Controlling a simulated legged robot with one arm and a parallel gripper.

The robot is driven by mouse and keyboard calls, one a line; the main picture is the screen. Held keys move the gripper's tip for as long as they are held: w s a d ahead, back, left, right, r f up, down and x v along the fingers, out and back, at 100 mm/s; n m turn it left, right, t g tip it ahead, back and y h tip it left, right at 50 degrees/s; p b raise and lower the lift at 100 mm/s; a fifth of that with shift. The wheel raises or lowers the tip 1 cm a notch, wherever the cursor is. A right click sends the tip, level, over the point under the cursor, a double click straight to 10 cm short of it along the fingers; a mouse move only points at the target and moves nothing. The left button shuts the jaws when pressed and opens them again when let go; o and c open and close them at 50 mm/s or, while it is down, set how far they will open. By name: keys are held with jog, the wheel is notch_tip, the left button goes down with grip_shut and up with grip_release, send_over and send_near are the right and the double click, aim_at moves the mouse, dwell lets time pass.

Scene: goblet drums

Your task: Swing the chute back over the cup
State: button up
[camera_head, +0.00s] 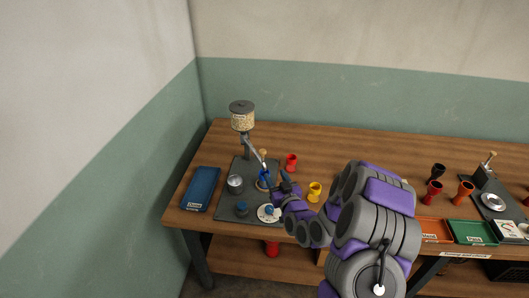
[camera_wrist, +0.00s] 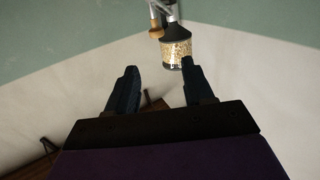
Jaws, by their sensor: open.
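The grey chute (camera_head: 256,153) slopes down to the right from below the grain hopper (camera_head: 242,121). A tan knob (camera_head: 263,152) is beside it; the knob also shows in the wrist view (camera_wrist: 155,33). The chute's low end is near a blue goblet-shaped piece (camera_head: 264,177), not over the silver round cup (camera_head: 235,183) to its left. My gripper (camera_wrist: 160,70) is open, with nothing seen between its fingers. In the head view my gripper (camera_head: 286,182) is just right of the blue piece, partly hidden by my arm. The hopper appears upside down beyond the fingers in the wrist view.
A blue tray (camera_head: 201,188) lies left of the dark base plate (camera_head: 236,209). A white dial (camera_head: 268,213) is on the plate's front. Red (camera_head: 291,162) and yellow (camera_head: 314,191) goblets stand to the right. More goblets and trays are beyond my arm.

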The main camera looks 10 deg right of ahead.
aim_at(264, 153)
jog(key=w+b, duration=0.1)
jog(key=w, duration=0.4)
jog(key=w+a+b, duration=0.1)
jog(key=w, duration=0.4)
jog(key=w+a+b, duration=0.1)
jog(key=w, duration=0.5)
grip_shut()
dwell(0.3)
